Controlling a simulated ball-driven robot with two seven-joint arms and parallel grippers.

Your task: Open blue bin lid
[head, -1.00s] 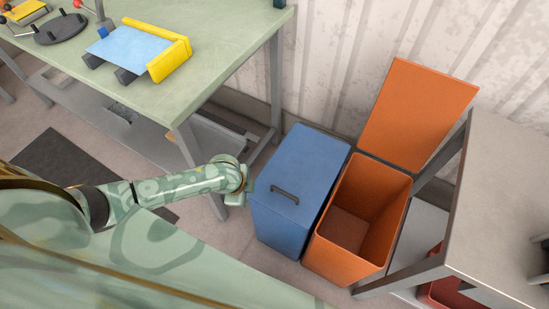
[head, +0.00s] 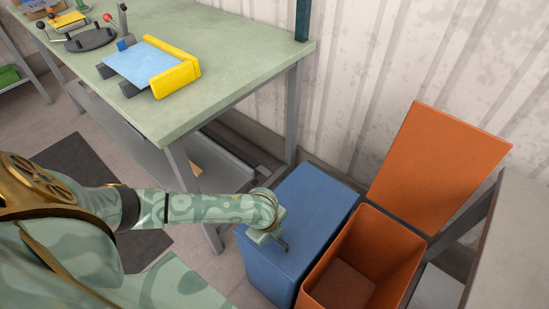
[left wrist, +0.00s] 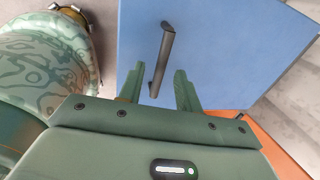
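The blue bin (head: 272,268) stands on the floor with its blue lid (head: 315,205) shut flat on top. The lid also fills the middle of the left wrist view (left wrist: 225,60). My left gripper (head: 270,238) is over the near left part of the lid and partly hides the lid's dark handle (head: 284,245). In the left wrist view, the handle (left wrist: 164,55) runs away from me, and its near end lies between the two spread fingers of the left gripper (left wrist: 158,76). I see a gap on both sides, so the fingers are not closed on it. My right gripper is out of view.
An orange bin (head: 370,270) with its lid (head: 435,165) raised stands right beside the blue bin. A green workbench (head: 235,75) is at the left, its leg close to my arm. A corrugated wall (head: 400,60) is behind, and a grey table (head: 510,250) is at the right.

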